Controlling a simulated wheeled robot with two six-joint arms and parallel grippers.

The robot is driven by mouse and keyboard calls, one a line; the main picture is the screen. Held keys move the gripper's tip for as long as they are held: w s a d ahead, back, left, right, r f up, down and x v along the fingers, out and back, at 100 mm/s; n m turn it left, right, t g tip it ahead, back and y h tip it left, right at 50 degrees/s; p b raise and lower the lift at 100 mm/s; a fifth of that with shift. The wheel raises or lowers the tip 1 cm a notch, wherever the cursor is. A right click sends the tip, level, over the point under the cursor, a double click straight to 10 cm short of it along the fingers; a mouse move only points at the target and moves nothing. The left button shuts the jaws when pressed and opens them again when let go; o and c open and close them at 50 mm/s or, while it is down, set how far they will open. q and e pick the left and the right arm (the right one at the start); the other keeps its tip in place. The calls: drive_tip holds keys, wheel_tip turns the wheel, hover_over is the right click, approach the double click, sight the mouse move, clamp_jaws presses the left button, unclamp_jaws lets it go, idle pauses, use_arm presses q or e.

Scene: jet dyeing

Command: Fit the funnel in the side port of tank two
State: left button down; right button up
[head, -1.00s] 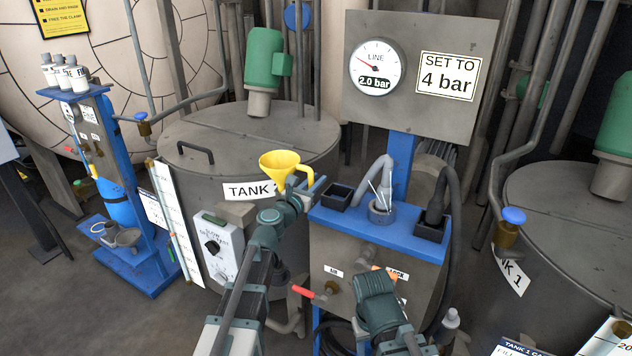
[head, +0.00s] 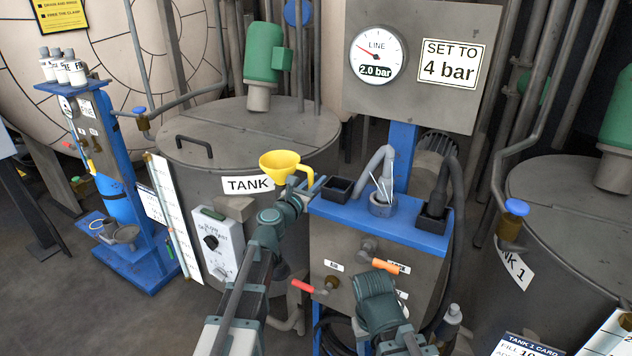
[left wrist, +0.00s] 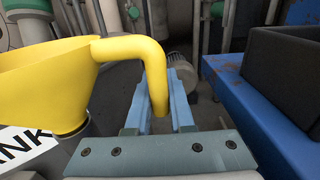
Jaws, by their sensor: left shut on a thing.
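My left gripper (head: 312,188) is shut on the handle of the yellow funnel (head: 281,163). The funnel is upright, in front of the wall of tank two (head: 250,140), and covers part of its label (head: 247,184). In the left wrist view the bent handle passes between the fingers (left wrist: 160,95), with the funnel's cone (left wrist: 45,80) at left. A grey rounded rim (left wrist: 78,142) shows just under the cone. I cannot tell whether it is the side port or whether the funnel touches it.
A blue-topped stand (head: 400,222) with black trays is close right of my left gripper. A gauge panel (head: 440,90) rises behind it. A control box (head: 222,243) and a white scale board (head: 172,220) stand at left. Tank one (head: 570,235) is at right.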

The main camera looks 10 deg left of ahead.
use_arm(q)
drive_tip(key=shift+f, duration=0.2)
drive_tip(key=c, duration=0.7)
unclamp_jaws()
drive_tip(key=shift+s, duration=0.1)
drive_tip(key=v, duration=1.3)
drive_tip(key=shift+s, duration=0.3)
drive_tip(key=shift+a, duration=0.15)
